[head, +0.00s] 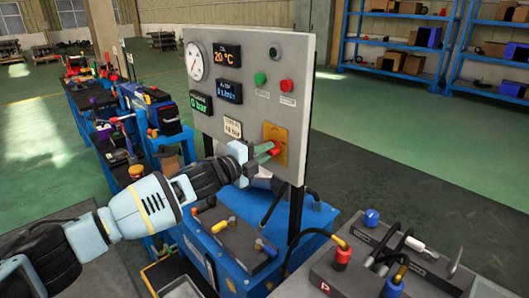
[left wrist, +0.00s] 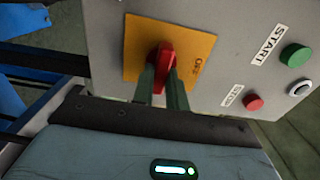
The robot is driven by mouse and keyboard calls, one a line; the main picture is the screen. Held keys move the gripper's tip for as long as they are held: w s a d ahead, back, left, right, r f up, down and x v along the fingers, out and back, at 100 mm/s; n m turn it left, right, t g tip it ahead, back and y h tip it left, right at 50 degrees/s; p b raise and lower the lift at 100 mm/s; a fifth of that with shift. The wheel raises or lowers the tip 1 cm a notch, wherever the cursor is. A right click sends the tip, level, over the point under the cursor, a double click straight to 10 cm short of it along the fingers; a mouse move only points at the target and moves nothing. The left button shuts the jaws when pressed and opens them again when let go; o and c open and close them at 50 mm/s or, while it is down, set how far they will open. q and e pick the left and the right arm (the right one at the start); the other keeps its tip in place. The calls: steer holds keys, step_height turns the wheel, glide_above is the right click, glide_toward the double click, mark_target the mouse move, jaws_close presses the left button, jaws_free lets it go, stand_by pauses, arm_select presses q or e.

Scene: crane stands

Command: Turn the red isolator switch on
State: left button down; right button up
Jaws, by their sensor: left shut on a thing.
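The red isolator switch (left wrist: 165,60) sits on a yellow plate (left wrist: 200,48) on the grey control panel. In the head view the red switch (head: 274,149) shows at the tip of my left gripper, on the yellow plate (head: 280,136) at the panel's lower right. My left gripper (head: 266,150) reaches it from the left, and its two greenish fingers (left wrist: 165,80) are closed on the handle's sides. The word OFF is on the plate, to the right of the handle in the left wrist view. My right gripper is not in view.
The panel (head: 255,125) also carries a green button (head: 260,79), a red button (head: 286,86), a round gauge (head: 197,61) and several displays. Below stands a blue bench (head: 315,222) with hoses and blocks. Blue shelves (head: 445,45) stand far behind. Open floor lies right of the panel.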

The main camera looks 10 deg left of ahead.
arm_select(q)
steer(key=c, duration=1.4)
jaws_free()
steer(key=v, duration=0.7)
steer(key=shift+s+a, duration=0.2)
steer(key=shift+s, duration=0.15)
